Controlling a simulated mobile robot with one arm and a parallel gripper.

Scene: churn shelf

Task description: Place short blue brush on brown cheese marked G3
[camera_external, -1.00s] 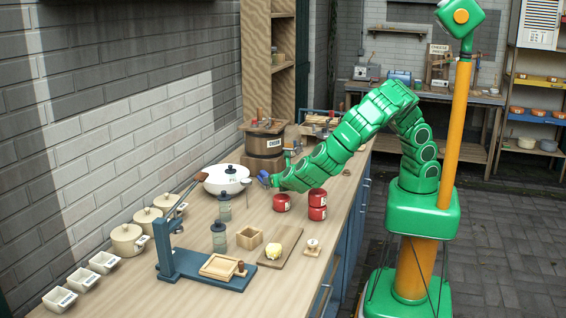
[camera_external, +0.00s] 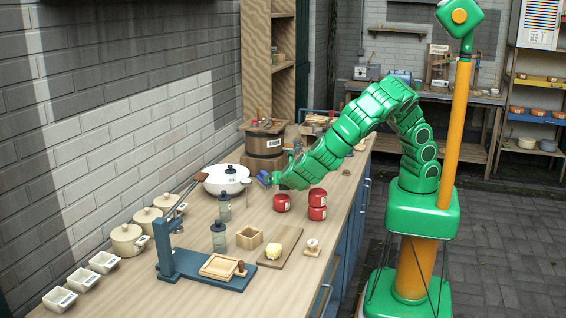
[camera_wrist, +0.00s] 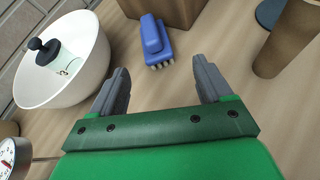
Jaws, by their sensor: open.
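The short blue brush (camera_wrist: 154,42) lies on the wooden counter in the wrist view, bristles toward me. My gripper (camera_wrist: 157,72) is open and empty, its two grey fingers apart, with the brush just beyond and between their tips. In the external view my gripper (camera_external: 266,179) is low over the counter beside the white bowl; whether the blue patch there is the brush or a finger, I cannot tell. I can read no G3 mark, and I cannot pick out the brown cheese.
A brown cylinder (camera_wrist: 288,40) stands on the right, and a wooden tub (camera_external: 264,144) behind. Red tins (camera_external: 282,203) and a blue press (camera_external: 190,268) stand nearer the camera. Bare counter lies between bowl and tins.

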